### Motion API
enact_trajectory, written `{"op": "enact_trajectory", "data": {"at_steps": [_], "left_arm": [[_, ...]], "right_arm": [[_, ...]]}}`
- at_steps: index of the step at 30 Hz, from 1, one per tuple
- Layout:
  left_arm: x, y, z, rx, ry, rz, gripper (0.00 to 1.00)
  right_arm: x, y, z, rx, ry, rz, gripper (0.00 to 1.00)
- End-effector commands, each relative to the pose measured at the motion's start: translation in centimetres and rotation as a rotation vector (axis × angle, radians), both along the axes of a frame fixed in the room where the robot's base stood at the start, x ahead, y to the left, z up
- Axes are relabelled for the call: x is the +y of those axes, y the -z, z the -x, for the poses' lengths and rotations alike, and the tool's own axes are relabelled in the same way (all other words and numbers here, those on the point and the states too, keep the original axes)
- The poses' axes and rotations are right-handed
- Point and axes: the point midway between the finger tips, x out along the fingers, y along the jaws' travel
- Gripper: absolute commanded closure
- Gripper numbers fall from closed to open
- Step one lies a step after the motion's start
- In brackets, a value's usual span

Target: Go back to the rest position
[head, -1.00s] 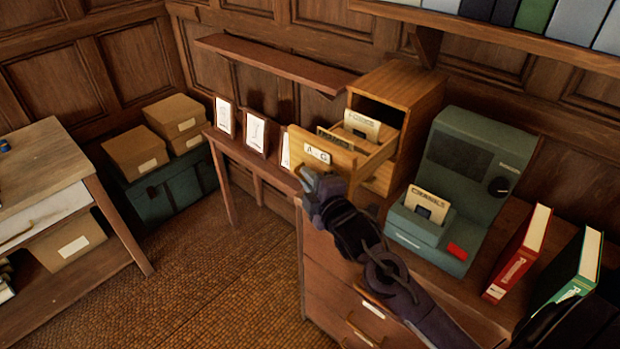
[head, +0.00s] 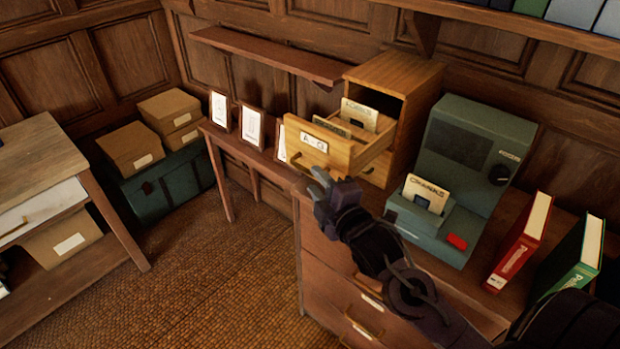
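My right gripper (head: 322,183) is in front of the wooden card cabinet (head: 420,85), just below its open drawer (head: 306,149) marked "A-G". A gap shows between the fingertips and the drawer front, and nothing shows between the fingers. My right arm comes in from the lower right, over the front edge of the brown chest. My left gripper is not in the head view.
The drawer sticks out, holding cards (head: 357,113). A green machine (head: 470,165) with a card (head: 424,193), a red binder (head: 520,240) and a green binder (head: 572,262) stand to the right. Small frames (head: 252,127) stand left. The floor (head: 215,275) at left is clear.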

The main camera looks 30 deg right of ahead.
Motion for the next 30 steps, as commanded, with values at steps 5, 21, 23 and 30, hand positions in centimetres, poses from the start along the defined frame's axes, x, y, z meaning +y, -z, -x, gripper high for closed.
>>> {"op": "enact_trajectory", "data": {"at_steps": [5, 21, 23, 30], "left_arm": [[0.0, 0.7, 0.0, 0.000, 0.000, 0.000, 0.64], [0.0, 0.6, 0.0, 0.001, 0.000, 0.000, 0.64], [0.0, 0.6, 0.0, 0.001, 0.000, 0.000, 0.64], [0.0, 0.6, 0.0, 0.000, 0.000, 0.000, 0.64]], "right_arm": [[-0.1, 0.0, 1.6, 0.000, 0.001, 0.000, 0.67], [-0.1, -0.2, 1.9, 0.000, 0.001, 0.000, 0.67], [0.0, -0.1, 1.9, 0.006, 0.002, -0.006, 0.67], [1.1, 5.1, 4.1, 0.283, 0.097, -0.303, 0.67]]}}
